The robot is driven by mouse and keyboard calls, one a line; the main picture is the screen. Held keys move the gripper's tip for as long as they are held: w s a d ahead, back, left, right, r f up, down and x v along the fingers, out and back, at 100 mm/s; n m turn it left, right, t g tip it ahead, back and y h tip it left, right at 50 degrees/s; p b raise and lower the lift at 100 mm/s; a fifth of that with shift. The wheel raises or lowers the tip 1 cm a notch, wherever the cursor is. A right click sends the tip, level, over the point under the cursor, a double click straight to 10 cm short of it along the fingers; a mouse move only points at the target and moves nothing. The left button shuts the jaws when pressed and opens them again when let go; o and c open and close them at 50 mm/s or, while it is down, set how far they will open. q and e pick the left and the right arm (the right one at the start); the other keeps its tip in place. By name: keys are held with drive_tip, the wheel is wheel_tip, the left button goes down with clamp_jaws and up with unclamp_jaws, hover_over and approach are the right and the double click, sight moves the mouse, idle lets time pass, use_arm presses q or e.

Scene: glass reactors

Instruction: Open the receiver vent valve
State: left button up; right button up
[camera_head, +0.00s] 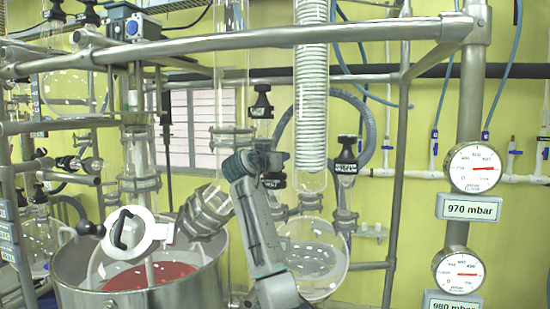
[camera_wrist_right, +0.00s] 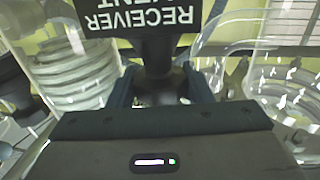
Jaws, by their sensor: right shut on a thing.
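The receiver vent valve has a black knob and stem (camera_wrist_right: 157,55) with a black label (camera_wrist_right: 140,18) reading "RECEIVER VENT", upside down in the wrist view. In the head view a dark label (camera_head: 273,181) with white letters shows just under my right gripper (camera_head: 277,160). My right gripper (camera_wrist_right: 160,88) is shut on the valve's black stem, one finger on each side. The knob is mostly hidden behind the gripper in the head view. My left gripper is in neither view.
A round glass flask (camera_head: 318,262) hangs below the valves, close to my right arm. Another black valve (camera_head: 345,155) stands to the right, one (camera_head: 262,105) above. Steel frame bars (camera_head: 240,41) and a coiled condenser (camera_head: 311,95) surround the spot. Gauges read 970 mbar (camera_head: 474,167) and 980 mbar (camera_head: 459,271).

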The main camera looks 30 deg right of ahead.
drive_tip(key=shift+d+f+n+t+y+b, duration=0.15)
drive_tip(key=shift+n+t+y+b, duration=0.3)
drive_tip(key=shift+n+t+y, duration=0.35)
drive_tip(key=n+t+y, duration=0.2)
drive_tip(key=t, duration=0.1)
drive_tip(key=n+t+y, duration=0.2)
drive_tip(key=n+y, duration=0.1)
drive_tip(key=y, duration=0.2)
drive_tip(key=shift+n+t, duration=0.4)
drive_tip(key=shift+o, duration=0.5)
drive_tip(key=shift+s+a+r+n+y, duration=0.2)
drive_tip(key=shift+a+r+n+y, duration=0.1)
drive_tip(key=shift+a+r, duration=0.05)
drive_tip(key=o, duration=0.7)
drive_tip(key=shift+c, duration=0.2)
